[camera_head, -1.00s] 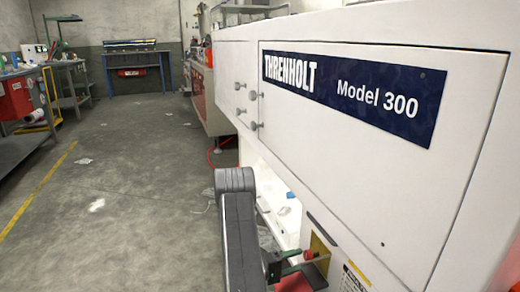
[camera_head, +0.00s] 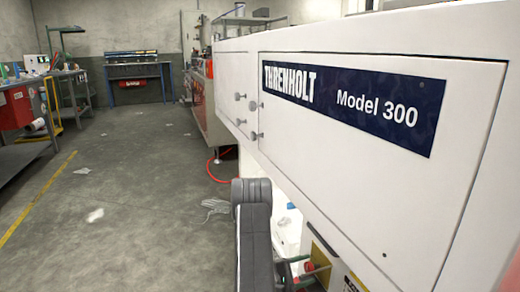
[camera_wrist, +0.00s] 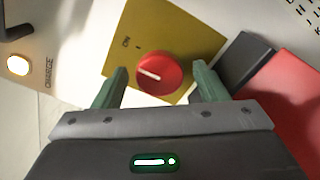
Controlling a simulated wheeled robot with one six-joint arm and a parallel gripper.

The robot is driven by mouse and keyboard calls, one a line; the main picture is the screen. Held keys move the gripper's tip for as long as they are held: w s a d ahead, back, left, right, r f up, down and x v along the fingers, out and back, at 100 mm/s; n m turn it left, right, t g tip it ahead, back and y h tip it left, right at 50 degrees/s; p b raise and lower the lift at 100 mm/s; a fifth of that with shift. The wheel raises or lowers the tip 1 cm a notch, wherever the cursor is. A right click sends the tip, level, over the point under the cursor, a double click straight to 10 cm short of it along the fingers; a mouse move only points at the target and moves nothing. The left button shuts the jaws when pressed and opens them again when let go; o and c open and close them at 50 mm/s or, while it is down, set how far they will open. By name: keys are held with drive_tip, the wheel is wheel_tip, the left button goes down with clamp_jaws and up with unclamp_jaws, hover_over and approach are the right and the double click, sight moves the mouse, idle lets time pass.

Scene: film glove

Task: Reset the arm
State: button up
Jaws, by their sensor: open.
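My gripper (camera_wrist: 162,86) is open, with one green finger on each side of a red rotary knob (camera_wrist: 157,73) in the wrist view. Gaps show between the fingers and the knob, and nothing is held. The knob has a white pointer line, slightly tilted, and sits on a yellow plate (camera_wrist: 190,40) marked ON. In the head view the knob (camera_head: 309,267) shows small at the bottom, low on the white Threnholt Model 300 machine (camera_head: 400,170). My dark arm stands left of it and hides most of the gripper there.
A lit button (camera_wrist: 18,65) labelled CHARGE is left of the plate. A dark block (camera_wrist: 243,62) and a red surface (camera_wrist: 290,105) lie close right of the fingers. The grey floor (camera_head: 130,190) left of the machine is mostly clear, with scraps and a red hose (camera_head: 215,172).

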drive_tip(key=n+p, duration=0.2)
drive_tip(key=n, duration=0.1)
drive_tip(key=n+p, duration=0.2)
drive_tip(key=shift+r, duration=0.25)
drive_tip(key=n+p, duration=0.2)
drive_tip(key=n, duration=0.1)
drive_tip(key=shift+f+n+p, duration=0.2)
drive_tip(key=shift+n+p, duration=0.35)
drive_tip(key=shift+n, duration=0.35)
